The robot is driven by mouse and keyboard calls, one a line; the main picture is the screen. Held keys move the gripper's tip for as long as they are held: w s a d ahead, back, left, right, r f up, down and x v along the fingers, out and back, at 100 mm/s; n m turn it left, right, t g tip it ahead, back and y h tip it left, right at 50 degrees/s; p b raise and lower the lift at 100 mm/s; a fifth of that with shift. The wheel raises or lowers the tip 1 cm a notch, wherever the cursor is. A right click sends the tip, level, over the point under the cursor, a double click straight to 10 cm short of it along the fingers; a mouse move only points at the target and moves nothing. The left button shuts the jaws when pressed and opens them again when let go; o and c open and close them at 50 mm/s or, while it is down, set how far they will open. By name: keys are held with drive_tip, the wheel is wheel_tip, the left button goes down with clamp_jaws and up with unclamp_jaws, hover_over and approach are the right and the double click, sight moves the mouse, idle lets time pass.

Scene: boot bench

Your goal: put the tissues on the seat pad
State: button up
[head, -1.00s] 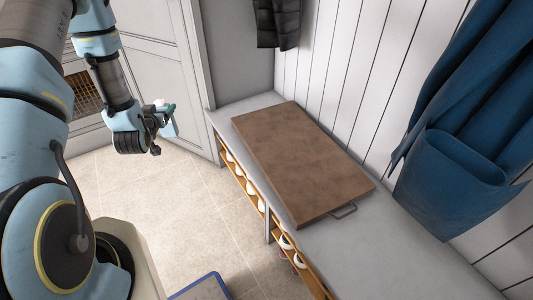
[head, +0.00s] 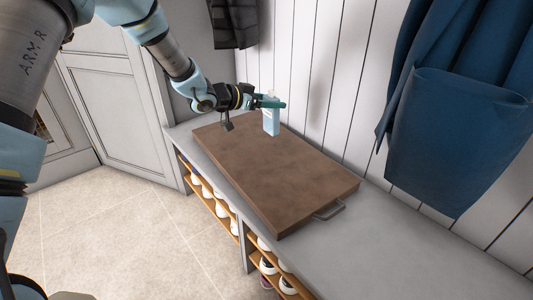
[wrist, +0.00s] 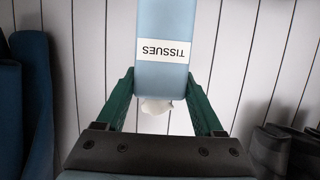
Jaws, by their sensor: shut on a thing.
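The tissues (head: 271,121) are a light blue upright box with a white tissue at one end. In the wrist view the box (wrist: 163,75) sits between the green fingers, its "TISSUES" label upside down. My gripper (head: 270,102) is shut on the box near its top, over the far part of the seat pad. The gripper also shows in the wrist view (wrist: 160,86). The seat pad (head: 275,179) is a flat brown slab on the bench, with nothing else on it. I cannot tell whether the box's lower end touches the pad.
The grey bench (head: 388,245) runs along a white panelled wall (head: 320,75). Blue cloth (head: 450,130) hangs at the right and a dark garment (head: 233,25) at the back. Shoes (head: 265,262) fill the shelves below. A grey handle (head: 329,211) juts from the pad's near end.

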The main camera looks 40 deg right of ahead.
sight(267, 128)
wheel_tip(267, 128, down, 9)
drive_tip(key=shift+f+b, duration=0.2)
drive_tip(key=shift+b, duration=0.3)
drive_tip(key=shift+f, duration=0.1)
drive_tip(key=o, duration=1.3)
drive_tip(key=shift+o, duration=0.2)
drive_tip(key=shift+a+r, duration=0.15)
drive_tip(key=shift+r, duration=0.05)
drive_tip(key=v, duration=1.1)
drive_tip(key=shift+a+p, duration=0.35)
drive_tip(key=shift+p, duration=0.1)
